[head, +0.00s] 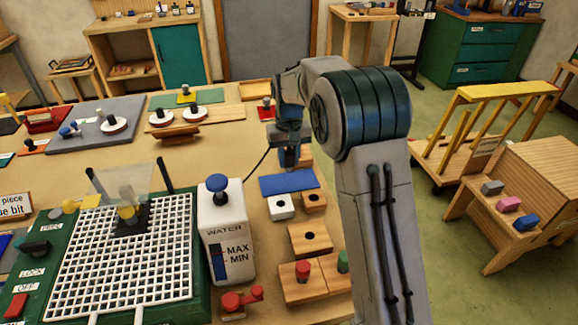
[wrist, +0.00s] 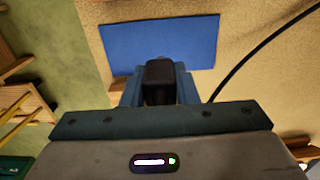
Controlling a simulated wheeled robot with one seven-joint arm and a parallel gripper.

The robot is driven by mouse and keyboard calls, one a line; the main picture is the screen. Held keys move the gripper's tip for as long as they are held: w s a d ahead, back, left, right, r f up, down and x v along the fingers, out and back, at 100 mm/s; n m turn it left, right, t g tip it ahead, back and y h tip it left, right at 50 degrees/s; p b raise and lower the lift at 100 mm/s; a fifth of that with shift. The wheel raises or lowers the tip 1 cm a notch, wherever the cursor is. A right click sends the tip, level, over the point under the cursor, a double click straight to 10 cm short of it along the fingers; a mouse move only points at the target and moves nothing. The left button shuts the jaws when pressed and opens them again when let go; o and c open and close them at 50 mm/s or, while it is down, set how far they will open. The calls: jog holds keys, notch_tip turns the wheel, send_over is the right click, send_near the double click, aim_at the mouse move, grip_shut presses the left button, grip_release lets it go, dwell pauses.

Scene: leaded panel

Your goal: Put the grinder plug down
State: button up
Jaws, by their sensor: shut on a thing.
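My gripper (head: 289,158) is over the right part of the bench, and it also shows in the wrist view (wrist: 158,92). It is shut on the black grinder plug (wrist: 158,78), which sits between the two blue-grey fingers. In the head view the plug is mostly hidden by the gripper. A flat blue mat (head: 290,182) lies just in front of the gripper in the head view. In the wrist view the blue mat (wrist: 160,38) lies beyond the fingertips. I cannot tell whether the plug touches anything below. The grinder (head: 120,255), green with a white grid, stands at the left.
A dark cord (head: 258,163) runs from near the gripper toward the grinder. A white water tank (head: 228,240) stands beside the grinder. A white holed block (head: 281,207) and wooden holed blocks (head: 310,239) stand in front of the mat. The mat's top is bare.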

aim_at(289, 169)
jog(key=shift+f+p, duration=0.3)
jog(key=shift+f, duration=1.7)
jog(key=shift+f, duration=0.1)
jog(key=shift+f, duration=0.15)
jog(key=o, duration=1.1)
jog(key=shift+c, duration=0.2)
